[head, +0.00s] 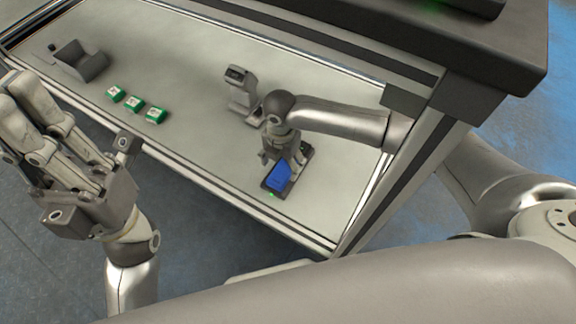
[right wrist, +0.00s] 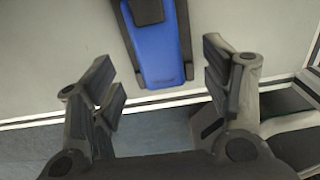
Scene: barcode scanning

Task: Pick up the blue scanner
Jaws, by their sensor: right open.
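The blue scanner (head: 279,176) lies on a dark base near the front right of the table, with a small green light beside it. It also shows in the right wrist view (right wrist: 161,55), blue with dark edges, ahead of the fingers. My right gripper (head: 285,163) is at the scanner and partly covers it in the head view. In the right wrist view my right gripper (right wrist: 170,85) is open, its fingers apart on either side of the scanner's line, with nothing between the pads. My left gripper (head: 62,125) is off the table's front edge at the left, fingers spread and empty.
Several small green boxes (head: 133,104) stand in a row on the table (head: 190,60). A grey holder (head: 80,62) is at the far left. A grey stand-like device (head: 240,88) is behind my right gripper. A dark shelf edge (head: 440,40) overhangs the back right.

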